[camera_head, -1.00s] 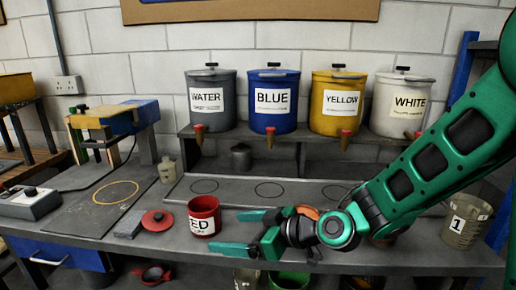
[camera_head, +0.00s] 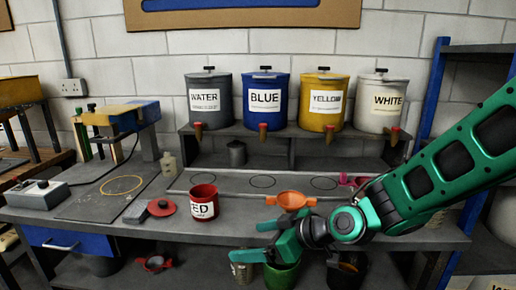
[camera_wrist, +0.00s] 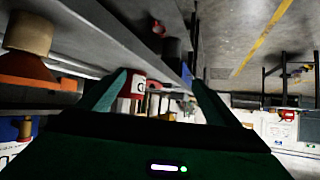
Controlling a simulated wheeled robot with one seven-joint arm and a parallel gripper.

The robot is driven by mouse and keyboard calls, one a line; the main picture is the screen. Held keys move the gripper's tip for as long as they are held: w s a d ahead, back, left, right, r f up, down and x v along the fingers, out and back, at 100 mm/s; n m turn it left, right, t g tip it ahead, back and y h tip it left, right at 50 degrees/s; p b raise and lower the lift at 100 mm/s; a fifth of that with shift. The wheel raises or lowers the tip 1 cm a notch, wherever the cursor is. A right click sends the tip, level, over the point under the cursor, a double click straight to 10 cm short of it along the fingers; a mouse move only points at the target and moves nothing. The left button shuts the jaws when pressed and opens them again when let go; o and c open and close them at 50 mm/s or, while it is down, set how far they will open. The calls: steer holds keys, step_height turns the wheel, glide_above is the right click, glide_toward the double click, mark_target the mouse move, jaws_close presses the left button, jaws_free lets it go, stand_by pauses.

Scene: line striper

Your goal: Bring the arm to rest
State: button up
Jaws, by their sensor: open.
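My gripper (camera_head: 250,241) is at the front edge of the bench in the head view, with its two green fingers spread apart and pointing left. Nothing is between the fingers there. My green arm reaches in from the right. In the wrist view my gripper (camera_wrist: 158,90) also shows open and empty. A red pot labelled "ED" (camera_head: 203,207) stands on the bench left of the fingers, clear of them. It appears farther off beyond the fingers in the wrist view (camera_wrist: 138,80).
An orange funnel (camera_head: 290,200) lies on the bench just behind my gripper. A green bucket (camera_head: 283,276) stands below. Water (camera_head: 210,101), blue (camera_head: 271,101), yellow (camera_head: 324,103) and white (camera_head: 382,105) tanks line the raised shelf. A blue-posted rack (camera_head: 430,95) stands at the right.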

steer(key=s+d+f+m+g+h, duration=0.15)
steer(key=d+m+h, duration=0.25)
steer(key=d, duration=1)
steer(key=s+d+f+m+h, duration=0.1)
steer(key=s+d+m+h, duration=0.25)
steer(key=d, duration=0.95)
steer(key=s+d+r+m+g+h, duration=0.2)
steer(key=s+d+r+m+g, duration=0.1)
steer(key=s+d+m, duration=0.7)
steer(key=s+d+g, duration=0.1)
steer(key=s+d, duration=0.3)
steer(key=s, duration=0.4)
steer(key=shift+s+d+g, duration=0.2)
steer(key=shift+d+g, duration=0.05)
steer(key=shift+g, duration=0.1)
steer(key=shift+w+m, duration=0.1)
steer(key=shift+m, duration=0.15)
steer(key=shift+w+f+h, duration=0.2)
steer(key=shift+w+h, duration=0.05)
steer(key=shift+w, duration=0.25)
